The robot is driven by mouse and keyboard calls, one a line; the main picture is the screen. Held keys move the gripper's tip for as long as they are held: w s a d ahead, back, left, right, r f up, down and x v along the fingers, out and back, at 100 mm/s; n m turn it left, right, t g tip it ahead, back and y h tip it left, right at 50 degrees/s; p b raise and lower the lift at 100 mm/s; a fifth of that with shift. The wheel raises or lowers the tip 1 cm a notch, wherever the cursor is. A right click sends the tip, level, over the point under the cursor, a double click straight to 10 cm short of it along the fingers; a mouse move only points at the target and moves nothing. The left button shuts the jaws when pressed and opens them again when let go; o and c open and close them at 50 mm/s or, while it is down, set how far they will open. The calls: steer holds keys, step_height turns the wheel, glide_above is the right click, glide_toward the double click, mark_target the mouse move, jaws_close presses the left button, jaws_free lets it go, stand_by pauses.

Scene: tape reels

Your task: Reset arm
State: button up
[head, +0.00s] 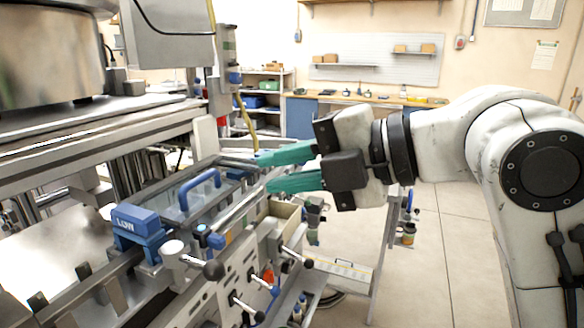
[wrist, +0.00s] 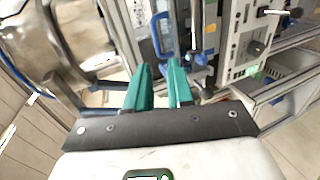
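My gripper (head: 262,173) reaches in from the right in the head view, with two teal fingers pointing left. The fingers are apart with nothing between them. In the wrist view my gripper (wrist: 162,66) also shows its two teal fingers apart and empty. The fingertips are near the right edge of the machine, by a clear-lidded tray with a blue handle (head: 201,190). I cannot tell whether they touch anything. The blue handle also shows in the wrist view (wrist: 158,34), beyond the fingertips. No tape reel can be made out in either view.
A blue block marked "LOW" (head: 137,222) sits on the machine's front rail. Black-knobbed levers (head: 213,270) stick out from the front panel. A large metal drum (head: 52,50) stands upper left. A workbench (head: 365,99) is at the back. Tiled floor (head: 445,250) at right is clear.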

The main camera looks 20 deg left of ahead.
steer(key=d+f+m+t+h+p, duration=0.1)
steer(key=d+f+m+t+h, duration=0.1)
steer(key=d+f+m, duration=0.65)
steer(key=d+f+m+t+h+p, duration=0.15)
steer(key=d+f+m, duration=0.4)
steer(key=f, duration=0.65)
steer(key=d+f+m+t+h+p, duration=0.1)
steer(key=d+f+m+t+h, duration=0.15)
steer(key=d+f+m, duration=0.65)
steer(key=s+d+f+m+g+h+p, duration=0.1)
steer(key=s+d+f+m, duration=0.3)
steer(key=s, duration=0.4)
steer(key=s+d+f+m+g+h, duration=0.3)
steer(key=s+d+f+m+h, duration=0.1)
steer(key=s+d+f, duration=0.3)
steer(key=s+d+f+m+g+h+p, duration=0.1)
steer(key=s+d+f+m+g+h, duration=0.1)
steer(key=s+d+f, duration=0.4)
steer(key=s+m+h, duration=0.1)
steer(key=s+m, duration=0.1)
steer(key=s, duration=0.3)
steer(key=shift+s+p, duration=0.2)
steer(key=shift+p, duration=0.15)
steer(key=shift+a, duration=0.1)
steer(key=shift+c, duration=0.4)
